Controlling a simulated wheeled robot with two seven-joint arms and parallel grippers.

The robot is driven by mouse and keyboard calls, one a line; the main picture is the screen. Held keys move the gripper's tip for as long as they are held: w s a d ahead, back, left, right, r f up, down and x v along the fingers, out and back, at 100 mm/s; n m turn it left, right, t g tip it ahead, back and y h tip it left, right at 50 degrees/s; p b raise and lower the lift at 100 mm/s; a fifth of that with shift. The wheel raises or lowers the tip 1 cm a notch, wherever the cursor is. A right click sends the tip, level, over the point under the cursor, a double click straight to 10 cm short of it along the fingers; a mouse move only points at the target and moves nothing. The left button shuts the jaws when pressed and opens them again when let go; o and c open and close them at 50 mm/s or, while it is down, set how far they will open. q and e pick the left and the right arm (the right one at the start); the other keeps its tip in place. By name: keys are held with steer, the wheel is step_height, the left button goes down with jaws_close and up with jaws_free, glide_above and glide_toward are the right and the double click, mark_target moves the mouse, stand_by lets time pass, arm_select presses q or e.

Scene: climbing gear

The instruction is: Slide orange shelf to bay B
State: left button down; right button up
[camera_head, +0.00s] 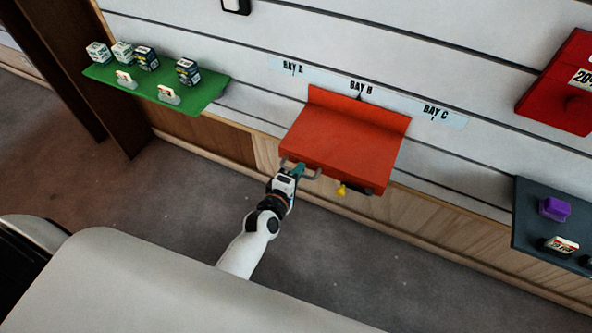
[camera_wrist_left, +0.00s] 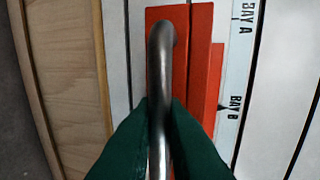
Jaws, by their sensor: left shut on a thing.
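The orange shelf (camera_head: 345,140) hangs on the slatted wall below the label strip (camera_head: 388,94). Its back edge spans from left of the BAY B mark to near the BAY C mark, with BAY B above its back. A metal handle (camera_head: 316,175) juts from its front left. My left gripper (camera_head: 296,171) is shut on this handle. In the left wrist view the dark handle bar (camera_wrist_left: 160,80) runs between the green fingers (camera_wrist_left: 160,128), with the shelf (camera_wrist_left: 205,55) behind it. A yellow knob (camera_head: 341,190) sits under the shelf's front edge. My right gripper is not in view.
A green shelf (camera_head: 205,93) with several small boxes is at the left. A red box (camera_head: 562,88) is on the wall at upper right. A dark shelf (camera_head: 528,205) with a purple item (camera_head: 554,209) is at the right. The wall between the shelves is clear.

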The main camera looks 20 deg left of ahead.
arm_select(q)
steer(key=c, duration=1.8)
jaws_free()
steer(key=shift+c, duration=0.2)
steer(key=shift+s, duration=0.1)
